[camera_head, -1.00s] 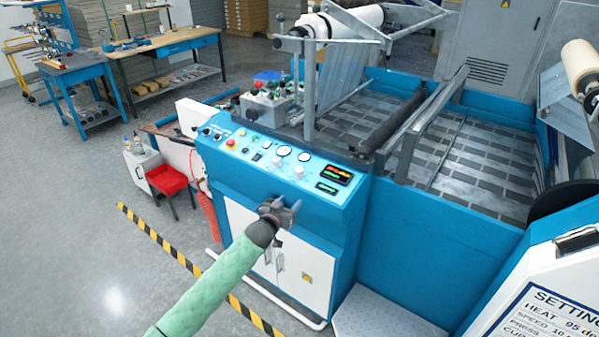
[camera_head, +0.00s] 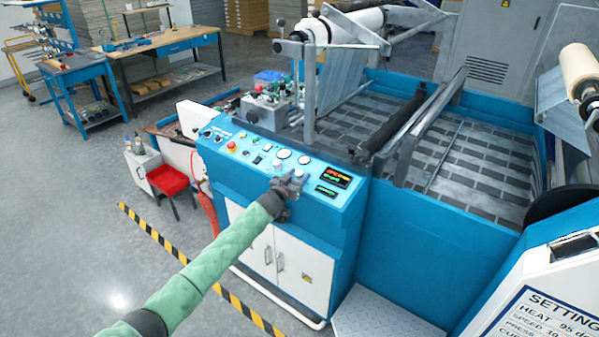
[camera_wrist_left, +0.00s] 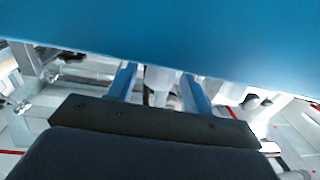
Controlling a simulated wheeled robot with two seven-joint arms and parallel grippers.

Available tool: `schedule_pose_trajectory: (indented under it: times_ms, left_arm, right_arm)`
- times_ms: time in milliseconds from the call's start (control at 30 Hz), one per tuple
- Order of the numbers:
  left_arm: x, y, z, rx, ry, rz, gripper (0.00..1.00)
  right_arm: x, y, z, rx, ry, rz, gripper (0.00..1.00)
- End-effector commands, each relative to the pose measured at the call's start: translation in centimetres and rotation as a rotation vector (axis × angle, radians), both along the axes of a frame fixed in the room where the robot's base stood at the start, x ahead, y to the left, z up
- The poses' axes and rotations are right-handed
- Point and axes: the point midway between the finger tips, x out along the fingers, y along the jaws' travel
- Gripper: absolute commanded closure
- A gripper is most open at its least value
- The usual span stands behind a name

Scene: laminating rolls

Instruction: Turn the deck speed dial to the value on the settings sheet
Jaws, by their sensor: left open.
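The blue control panel (camera_head: 325,203) carries two white knobs below round gauges: one left knob (camera_head: 276,162) and one right knob (camera_head: 299,173) close to my gripper's tip. Their pointer settings are too small to read. My left gripper (camera_head: 291,182) is at the panel's front, beside the right knob; contact cannot be told. In the left wrist view its two fingers (camera_wrist_left: 160,88) are apart, with a pale thing between them, perhaps a knob. The settings sheet (camera_head: 545,318) is at lower right, reading HEAT 95 and SPEED 10, cut off by the frame edge.
A red button (camera_head: 231,146), small switches and lit displays (camera_head: 336,176) share the panel. White cabinet doors (camera_head: 300,270) are below. A grey roller frame (camera_head: 405,150) stands behind at right. Open floor lies at front left.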

Motion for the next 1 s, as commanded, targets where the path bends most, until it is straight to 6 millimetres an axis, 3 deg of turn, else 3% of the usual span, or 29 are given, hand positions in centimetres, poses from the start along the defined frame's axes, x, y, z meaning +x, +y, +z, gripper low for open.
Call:
schedule_pose_trajectory:
  times_ms: [200, 500, 733, 1000]
  left_arm:
    - [1.09, -0.65, 0.03, -0.001, 0.001, 0.000, 0.50]
    - [1.19, -0.73, -0.02, -0.001, 0.001, 0.000, 0.50]
    - [1.18, -0.73, -0.01, -0.001, 0.001, 0.000, 0.94]
    - [1.26, -0.64, 0.07, 0.004, -0.003, -0.017, 0.93]
  right_arm:
    - [-1.13, -0.25, -0.21, -0.002, 0.009, 0.000, 0.64]
    - [-1.31, -0.33, -0.33, -0.002, 0.011, 0.000, 0.64]
    - [-1.32, -0.43, -0.33, -0.003, 0.012, -0.001, 0.64]
    - [-1.21, -0.44, -0.30, -0.003, 0.011, 0.000, 0.64]
